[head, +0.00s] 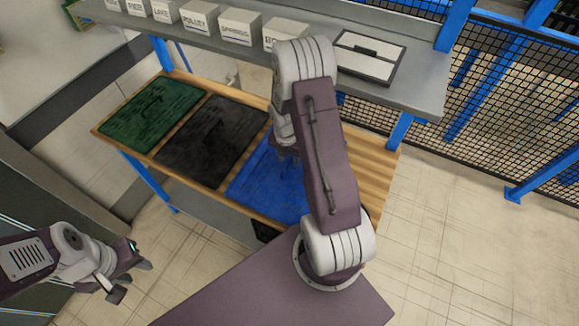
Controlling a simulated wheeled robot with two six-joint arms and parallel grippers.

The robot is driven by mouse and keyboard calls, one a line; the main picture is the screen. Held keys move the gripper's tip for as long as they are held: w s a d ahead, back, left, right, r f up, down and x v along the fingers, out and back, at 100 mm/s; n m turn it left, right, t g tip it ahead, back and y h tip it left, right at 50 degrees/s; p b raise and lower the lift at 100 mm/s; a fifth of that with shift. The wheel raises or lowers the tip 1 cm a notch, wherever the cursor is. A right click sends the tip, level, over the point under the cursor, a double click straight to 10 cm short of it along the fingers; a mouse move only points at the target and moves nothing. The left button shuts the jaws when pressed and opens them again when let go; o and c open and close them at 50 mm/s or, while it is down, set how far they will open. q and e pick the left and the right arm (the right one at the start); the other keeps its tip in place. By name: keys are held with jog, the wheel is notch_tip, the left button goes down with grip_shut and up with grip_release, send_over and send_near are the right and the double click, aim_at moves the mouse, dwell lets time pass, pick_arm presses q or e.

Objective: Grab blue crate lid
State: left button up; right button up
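The blue crate lid (262,185) lies flat on the wooden table, at the right end of a row of lids. My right arm covers its right part. My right gripper (286,152) is over the far part of the blue lid, mostly hidden by the arm; I cannot tell whether it touches the lid or how its fingers are set. My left gripper (133,279) is away from the table at the lower left, over the floor, with its fingers apart and nothing between them.
A black lid (208,140) and a green lid (152,112) lie left of the blue one on the wooden table (377,177). A grey shelf (421,88) above the back holds several labelled white boxes (240,27) and a flat white panel (369,57). A mesh fence (500,90) stands right.

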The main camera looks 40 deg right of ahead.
jog(key=shift+w+d+f, duration=0.15)
jog(key=shift+w+f, duration=0.05)
jog(key=shift+f, duration=0.15)
jog(key=shift+s, duration=0.1)
grip_shut()
dwell(1.1)
